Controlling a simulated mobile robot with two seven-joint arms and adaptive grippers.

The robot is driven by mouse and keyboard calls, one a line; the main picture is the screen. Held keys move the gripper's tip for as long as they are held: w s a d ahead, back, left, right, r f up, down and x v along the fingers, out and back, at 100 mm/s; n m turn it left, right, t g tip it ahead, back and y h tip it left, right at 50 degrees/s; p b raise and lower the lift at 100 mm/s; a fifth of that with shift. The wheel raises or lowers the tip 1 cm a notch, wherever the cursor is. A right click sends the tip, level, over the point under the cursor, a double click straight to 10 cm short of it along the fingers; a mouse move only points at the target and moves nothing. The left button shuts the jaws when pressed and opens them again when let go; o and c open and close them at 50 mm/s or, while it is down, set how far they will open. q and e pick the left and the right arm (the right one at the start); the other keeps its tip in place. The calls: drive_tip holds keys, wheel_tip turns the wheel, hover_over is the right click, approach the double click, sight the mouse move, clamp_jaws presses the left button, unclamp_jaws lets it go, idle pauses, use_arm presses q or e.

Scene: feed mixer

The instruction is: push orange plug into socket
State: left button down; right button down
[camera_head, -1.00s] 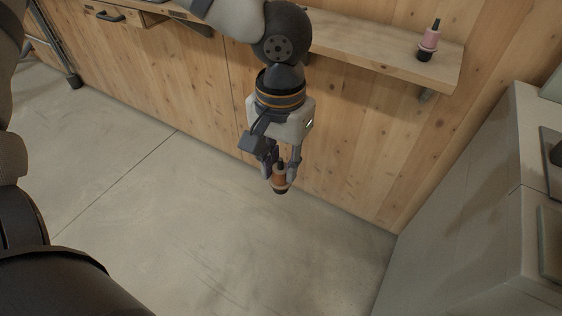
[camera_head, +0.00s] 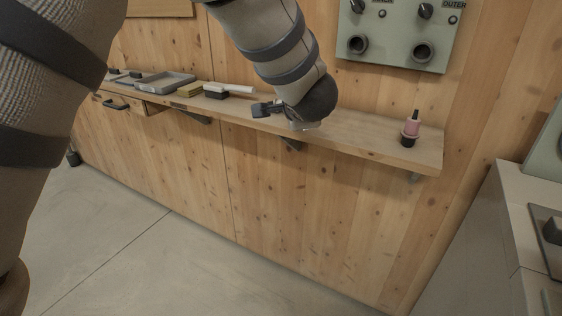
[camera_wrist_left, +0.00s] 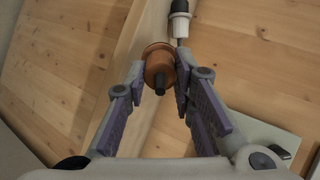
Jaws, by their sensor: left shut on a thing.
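My left gripper (camera_wrist_left: 158,76) is shut on the orange plug (camera_wrist_left: 158,62), which sits between the fingertips in the left wrist view with its dark tip towards the camera. In the head view my left arm reaches over the shelf, and its wrist hides the plug and fingers. A grey-green panel (camera_head: 393,38) on the wall has two round sockets, a left one (camera_head: 358,45) and a right one (camera_head: 423,52), under dark knobs. The label at the right knob reads OUTER; the left label is partly cut off. The plug is apart from both sockets.
A pink plug (camera_head: 411,130) stands upright at the right end of the wooden shelf (camera_head: 375,138). A pale cabinet (camera_head: 480,245) stands at the right.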

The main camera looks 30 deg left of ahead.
use_arm(q)
drive_tip(key=w+d+r+m+t+h, duration=0.5)
drive_tip(key=d+r+m+t+h, duration=0.1)
drive_tip(key=r, duration=0.5)
drive_tip(key=shift+d+r+t+h, duration=0.2)
drive_tip(key=shift+t+h, duration=0.2)
drive_tip(key=shift+t, duration=0.2)
drive_tip(key=shift+w, duration=0.1)
